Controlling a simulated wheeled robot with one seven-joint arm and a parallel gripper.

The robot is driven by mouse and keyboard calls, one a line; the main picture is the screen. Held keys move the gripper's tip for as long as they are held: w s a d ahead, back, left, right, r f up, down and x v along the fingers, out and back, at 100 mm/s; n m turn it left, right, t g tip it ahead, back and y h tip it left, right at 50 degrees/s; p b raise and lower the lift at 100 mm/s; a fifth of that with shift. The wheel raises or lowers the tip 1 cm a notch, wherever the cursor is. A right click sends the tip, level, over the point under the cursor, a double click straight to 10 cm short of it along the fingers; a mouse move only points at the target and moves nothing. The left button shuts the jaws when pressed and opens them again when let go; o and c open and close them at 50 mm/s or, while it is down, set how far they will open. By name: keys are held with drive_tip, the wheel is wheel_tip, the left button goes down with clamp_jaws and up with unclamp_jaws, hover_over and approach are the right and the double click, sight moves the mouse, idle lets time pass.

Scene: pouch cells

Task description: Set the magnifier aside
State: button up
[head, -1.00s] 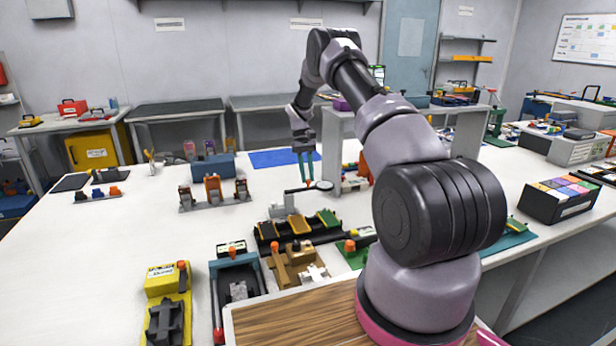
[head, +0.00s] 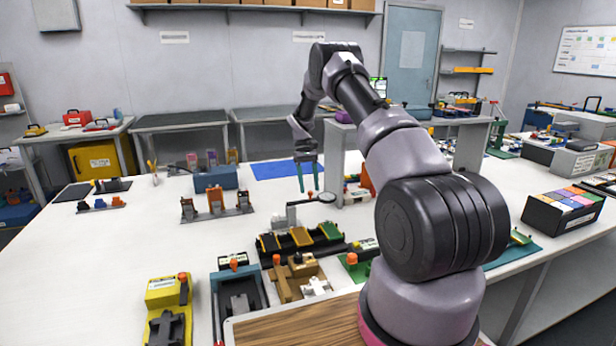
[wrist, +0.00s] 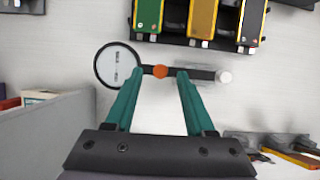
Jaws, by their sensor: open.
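The magnifier has a round clear lens in a black rim (wrist: 118,65) on a dark arm with an orange knob (wrist: 160,71) and a grey base with a white end (wrist: 224,77). In the head view its lens (head: 326,197) stands off to the right of its base (head: 291,214) on the white table. My gripper (wrist: 161,75) is open, its teal fingers spread around the orange knob, seen from above. In the head view my gripper (head: 309,190) hangs over the magnifier's arm. I cannot tell whether the fingertips touch it.
A grey raised stand (wrist: 40,130) is near on the left in the wrist view. A blue mat (head: 285,170) behind is clear.

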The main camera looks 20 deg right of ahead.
drive_tip(key=v, duration=1)
drive_tip(key=shift+r, duration=0.1)
drive_tip(key=s+a+r+m+t, duration=0.1)
drive_tip(key=s+a+r+t, duration=0.1)
drive_tip(key=s+r, duration=0.55)
drive_tip(key=s+a+r+t, duration=0.15)
drive_tip(key=s+r, duration=0.25)
drive_tip(key=r, duration=0.6)
drive_tip(key=s+a+r+m+t, duration=0.1)
drive_tip(key=s+r+t, duration=0.1)
drive_tip(key=s+r, duration=0.5)
drive_tip(key=s+a+r+t, duration=0.1)
drive_tip(key=s+t, duration=0.1)
drive_tip(key=s, duration=0.6)
drive_tip(key=s+a+r+m+t+y, duration=0.1)
drive_tip(key=s+t, duration=0.1)
drive_tip(key=s, duration=0.6)
drive_tip(key=s+a+r+m+t+y, duration=0.1)
drive_tip(key=s+a+t, duration=0.1)
drive_tip(key=s, duration=0.7)
